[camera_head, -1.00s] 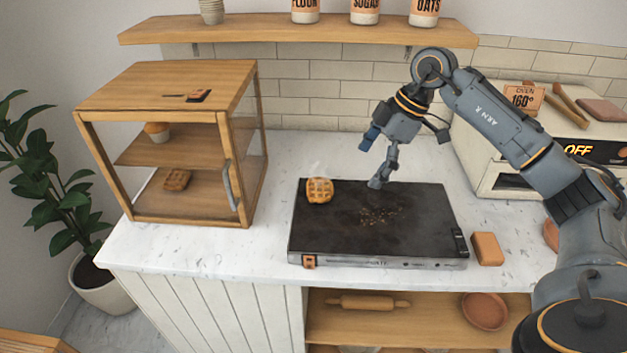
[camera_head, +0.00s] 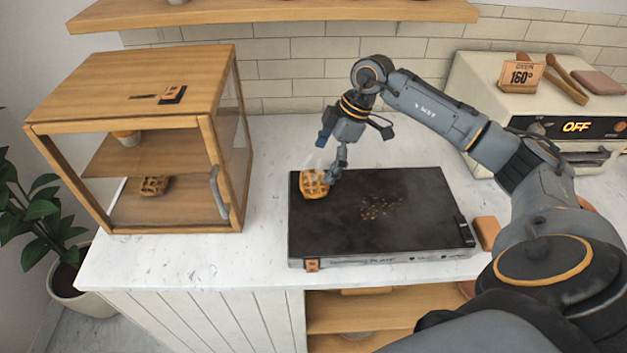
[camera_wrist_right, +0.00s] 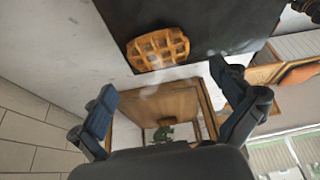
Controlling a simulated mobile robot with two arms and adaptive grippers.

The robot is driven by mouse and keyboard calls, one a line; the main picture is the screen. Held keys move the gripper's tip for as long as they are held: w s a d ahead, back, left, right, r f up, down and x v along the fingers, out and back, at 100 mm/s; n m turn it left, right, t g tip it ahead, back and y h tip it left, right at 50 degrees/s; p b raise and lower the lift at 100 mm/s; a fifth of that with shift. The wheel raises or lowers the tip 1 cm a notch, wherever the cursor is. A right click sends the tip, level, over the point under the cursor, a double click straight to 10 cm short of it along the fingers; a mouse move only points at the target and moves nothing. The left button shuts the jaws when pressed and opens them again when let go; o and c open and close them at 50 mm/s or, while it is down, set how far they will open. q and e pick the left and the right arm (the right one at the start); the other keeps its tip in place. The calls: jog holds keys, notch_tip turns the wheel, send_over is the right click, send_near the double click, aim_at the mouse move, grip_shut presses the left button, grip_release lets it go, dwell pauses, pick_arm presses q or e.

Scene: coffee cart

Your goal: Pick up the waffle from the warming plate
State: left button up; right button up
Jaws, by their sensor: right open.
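The golden waffle (camera_head: 314,184) lies at the back left corner of the black warming plate (camera_head: 400,225), with faint steam over it. In the right wrist view the waffle (camera_wrist_right: 158,48) lies at the plate's edge (camera_wrist_right: 215,30), beyond the fingertips and between their lines. My right gripper (camera_head: 335,165) is over the plate's back left part, just behind and right of the waffle in the head view. In the wrist view my right gripper (camera_wrist_right: 165,88) has its fingers spread, with nothing between them. Whether a finger touches the waffle is unclear. My left gripper is not in view.
A wooden display case (camera_head: 150,140) with a waffle (camera_head: 154,186) and a muffin inside stands left of the plate. An orange block (camera_head: 487,233) lies right of the plate. An oven (camera_head: 560,125) stands at the back right. White counter is clear between case and plate.

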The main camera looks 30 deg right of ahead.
aim_at(314, 180)
jog(key=shift+w+a+f, duration=0.1)
jog(key=shift+f, duration=0.2)
jog(key=p+x, duration=0.2)
jog(key=x, duration=0.2)
jog(key=shift+f, duration=0.4)
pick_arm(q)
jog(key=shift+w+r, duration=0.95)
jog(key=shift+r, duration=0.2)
pick_arm(e)
jog(key=c, duration=1)
